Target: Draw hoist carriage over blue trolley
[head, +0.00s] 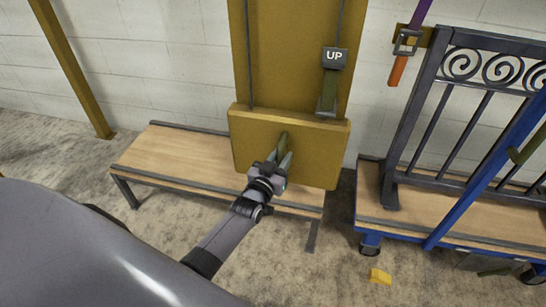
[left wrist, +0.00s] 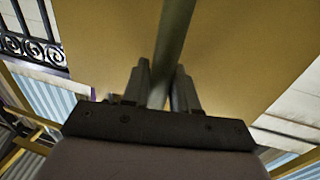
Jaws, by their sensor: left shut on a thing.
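The hoist carriage (head: 318,165) is a yellow panel in front of a yellow column, standing over the wooden bench. A green bar-like handle (head: 283,143) sticks out of its face. My left gripper (head: 279,162) is shut on this handle; the left wrist view shows the bar (left wrist: 177,35) between the two fingers (left wrist: 160,78). The blue trolley (head: 455,243) stands to the right of the carriage, with a gap of floor between it and the bench. It carries a wooden deck and a dark scroll gate (head: 460,130). My right gripper is not in view.
A low wooden bench (head: 160,165) stands under and left of the carriage. An UP box (head: 335,58) hangs on a cable before the column. A purple and orange strap (head: 398,70) hangs by the gate's top. A yellow block (head: 380,276) lies on the floor.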

